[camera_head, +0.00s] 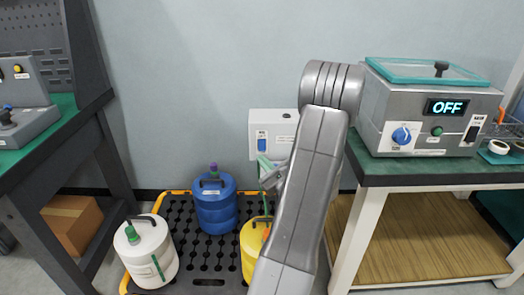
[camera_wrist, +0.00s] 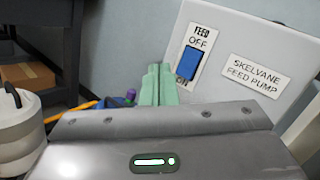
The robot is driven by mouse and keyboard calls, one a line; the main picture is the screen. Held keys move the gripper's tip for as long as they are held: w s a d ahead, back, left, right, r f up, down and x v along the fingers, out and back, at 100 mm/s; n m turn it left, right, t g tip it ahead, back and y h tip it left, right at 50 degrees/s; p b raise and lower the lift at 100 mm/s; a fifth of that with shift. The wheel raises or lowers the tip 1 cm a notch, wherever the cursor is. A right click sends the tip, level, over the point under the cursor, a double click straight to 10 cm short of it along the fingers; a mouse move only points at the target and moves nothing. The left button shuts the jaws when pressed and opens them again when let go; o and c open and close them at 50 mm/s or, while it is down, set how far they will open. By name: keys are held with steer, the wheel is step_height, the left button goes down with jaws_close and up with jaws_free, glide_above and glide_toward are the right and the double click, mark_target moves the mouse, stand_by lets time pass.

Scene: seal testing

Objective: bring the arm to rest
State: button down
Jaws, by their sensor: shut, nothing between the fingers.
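My arm (camera_head: 310,190) rises through the middle of the head view and bends at a grey upper joint. My gripper (camera_head: 263,160) is partly hidden by the arm, in front of the white feed pump box (camera_head: 272,124). In the wrist view, the pale green fingers of my gripper (camera_wrist: 158,68) are together with nothing between them. They are just left of the blue feed switch (camera_wrist: 190,62) on the box labelled Skelvane feed pump (camera_wrist: 250,35). I cannot tell whether the fingertips touch the box. The switch is between its OFF and ON labels.
A green-topped bench (camera_head: 375,168) at right carries a tester (camera_head: 425,110) whose display reads OFF. Blue (camera_head: 215,205), white (camera_head: 148,255) and yellow (camera_head: 249,250) containers stand on a black-and-yellow pallet (camera_head: 205,265). Another bench (camera_head: 60,135) stands left, with a cardboard box (camera_head: 72,225) beneath.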

steer(key=shift+w+r+p, duration=0.1)
steer(key=shift+w+p, duration=0.2)
steer(key=shift+w, duration=0.15)
steer(key=shift+s+r+p, duration=0.1)
steer(key=shift+s+p, duration=0.05)
steer(key=shift+p, duration=0.75)
steer(key=shift+p, duration=0.45)
steer(key=s, duration=0.3)
steer(key=s+b, duration=0.1)
steer(key=s, duration=0.1)
steer(key=shift+s+a+r+b, duration=0.1)
steer(key=shift+s+a+b, duration=0.1)
steer(key=shift+s+b, duration=0.15)
